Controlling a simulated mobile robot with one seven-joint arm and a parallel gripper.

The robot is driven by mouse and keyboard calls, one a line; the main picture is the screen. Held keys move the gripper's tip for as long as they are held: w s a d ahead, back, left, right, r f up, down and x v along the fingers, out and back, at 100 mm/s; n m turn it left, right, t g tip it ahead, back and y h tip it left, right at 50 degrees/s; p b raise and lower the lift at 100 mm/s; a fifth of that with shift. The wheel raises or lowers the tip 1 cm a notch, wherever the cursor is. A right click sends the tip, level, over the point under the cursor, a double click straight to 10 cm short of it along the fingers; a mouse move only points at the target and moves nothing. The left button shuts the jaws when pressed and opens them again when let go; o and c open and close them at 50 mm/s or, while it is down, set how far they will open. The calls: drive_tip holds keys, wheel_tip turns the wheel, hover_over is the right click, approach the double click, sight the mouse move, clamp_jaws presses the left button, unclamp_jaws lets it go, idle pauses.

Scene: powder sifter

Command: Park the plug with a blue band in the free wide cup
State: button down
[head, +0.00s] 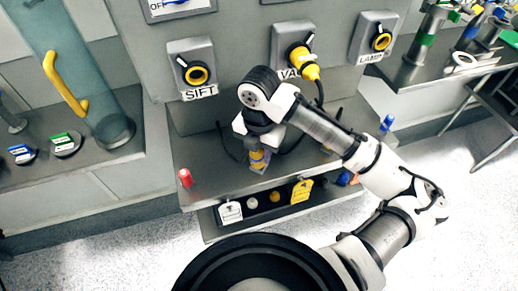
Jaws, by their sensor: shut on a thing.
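My gripper (257,146) points down over the grey ledge below the sockets, shut on a yellow plug (259,158). A bluish patch shows on this plug, but it is small and partly hidden by the gripper. I cannot tell whether the plug's lower end is in a cup or just above the ledge. No wide cup can be made out clearly; my arm and gripper cover part of the ledge.
Another yellow plug (305,64) with a black cable sits in the VAC socket. A red piece (185,178) and blue piece (387,123) stand at the ledge's ends. Tags (301,190) hang at the lower shelf.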

drive_tip(key=shift+w+g+y+p, duration=0.1)
drive_tip(key=shift+g+y+p, duration=0.3)
drive_tip(key=shift+g+p, duration=0.3)
drive_tip(key=shift+f+g, duration=0.15)
drive_tip(key=shift+g, duration=0.25)
idle(0.5)
drive_tip(key=shift+w+f+b, duration=0.15)
drive_tip(key=shift+f+b, duration=0.25)
drive_tip(key=shift+f, duration=0.1)
idle(0.6)
drive_tip(key=c, duration=1)
unclamp_jaws()
drive_tip(key=shift+o, duration=0.3)
drive_tip(key=shift+d, duration=0.1)
